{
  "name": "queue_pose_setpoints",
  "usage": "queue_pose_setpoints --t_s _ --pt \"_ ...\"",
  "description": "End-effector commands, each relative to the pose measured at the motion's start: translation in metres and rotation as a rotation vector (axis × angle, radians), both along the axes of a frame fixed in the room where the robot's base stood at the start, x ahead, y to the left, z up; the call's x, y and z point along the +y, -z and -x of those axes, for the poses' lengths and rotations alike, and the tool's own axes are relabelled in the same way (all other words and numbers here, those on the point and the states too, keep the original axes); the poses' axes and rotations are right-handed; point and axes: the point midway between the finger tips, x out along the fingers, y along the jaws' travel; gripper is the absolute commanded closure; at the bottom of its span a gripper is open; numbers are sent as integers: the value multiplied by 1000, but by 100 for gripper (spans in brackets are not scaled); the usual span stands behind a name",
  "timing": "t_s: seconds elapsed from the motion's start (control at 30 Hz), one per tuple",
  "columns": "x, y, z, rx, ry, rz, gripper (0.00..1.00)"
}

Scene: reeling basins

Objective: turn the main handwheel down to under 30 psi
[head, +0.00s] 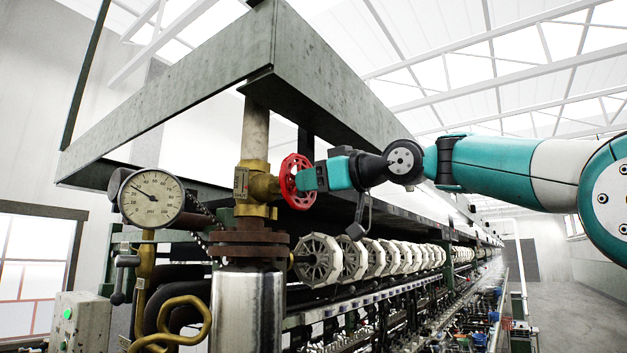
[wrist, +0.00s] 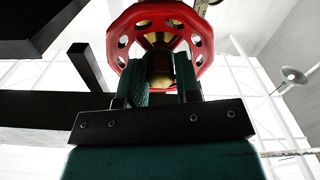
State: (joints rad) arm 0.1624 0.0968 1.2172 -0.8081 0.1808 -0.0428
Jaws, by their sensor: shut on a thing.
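The red handwheel (head: 287,181) sits on a brass valve (head: 259,184) on the vertical pipe. My gripper (head: 304,179) reaches it from the right and is shut on it. In the wrist view the wheel's red rim with round holes (wrist: 125,27) is beyond the fingers. The two fingers (wrist: 164,82) are on either side of its brass hub. The round pressure gauge (head: 151,198) is left of the valve, with a white dial. Its dark needle points up and left; the exact reading is too small to tell.
A row of pale reels (head: 345,258) runs below the gripper along the machine. The aisle floor (head: 575,300) at right is clear.

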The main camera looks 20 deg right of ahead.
Motion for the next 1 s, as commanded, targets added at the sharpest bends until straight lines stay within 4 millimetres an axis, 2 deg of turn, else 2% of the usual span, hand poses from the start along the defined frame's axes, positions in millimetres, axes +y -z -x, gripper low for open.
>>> queue_pose_setpoints --t_s 0.5,1.0 --pt "0 -2 1 210 2 -294 93" --pt "0 -3 1 272 2 -386 93"
